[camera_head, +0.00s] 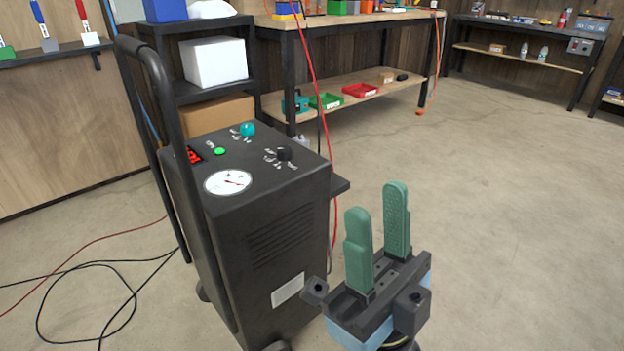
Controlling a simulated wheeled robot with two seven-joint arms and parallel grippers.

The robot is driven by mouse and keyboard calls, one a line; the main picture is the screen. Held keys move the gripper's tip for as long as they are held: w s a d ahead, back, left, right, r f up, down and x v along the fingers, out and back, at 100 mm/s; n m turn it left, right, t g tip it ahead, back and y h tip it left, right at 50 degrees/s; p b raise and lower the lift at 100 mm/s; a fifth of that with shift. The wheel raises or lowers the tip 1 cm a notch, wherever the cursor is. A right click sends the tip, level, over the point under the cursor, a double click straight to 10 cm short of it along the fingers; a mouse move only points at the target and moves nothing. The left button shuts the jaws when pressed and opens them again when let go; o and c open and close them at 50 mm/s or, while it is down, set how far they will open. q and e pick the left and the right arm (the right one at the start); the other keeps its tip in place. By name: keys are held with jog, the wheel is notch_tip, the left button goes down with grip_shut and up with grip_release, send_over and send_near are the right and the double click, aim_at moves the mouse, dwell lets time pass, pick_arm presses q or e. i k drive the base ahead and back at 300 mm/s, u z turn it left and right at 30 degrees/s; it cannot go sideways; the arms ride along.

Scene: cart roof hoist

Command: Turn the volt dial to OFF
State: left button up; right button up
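A black cart (285,240) stands left of the middle, with a control panel on its sloped top. The panel has a teal knob (248,129) at the back and a black knob (284,154) towards the right edge, each with small white markings around it. The markings are too small to read, so I cannot tell which knob is the volt dial or where it points. My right gripper (377,218) is right of the cart, its green fingers upright, apart and empty. It touches neither knob. My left gripper is out of view.
A black handle (160,90) rises at the cart's left. Cables (110,265) lie on the floor at left. Floor at right is clear.

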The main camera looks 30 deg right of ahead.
aim_at(283, 152)
jog(key=u, duration=1.45)
jog(key=k, duration=0.1)
jog(key=z, duration=2.25)
jog(key=i, duration=0.75)
jog(key=u, duration=0.3)
jog(key=k, duration=0.5)
jog(key=z, duration=2)
jog(key=k, duration=1.05)
jog(key=u, duration=1.7)
jog(key=i, duration=0.5)
jog(key=u, duration=0.05)
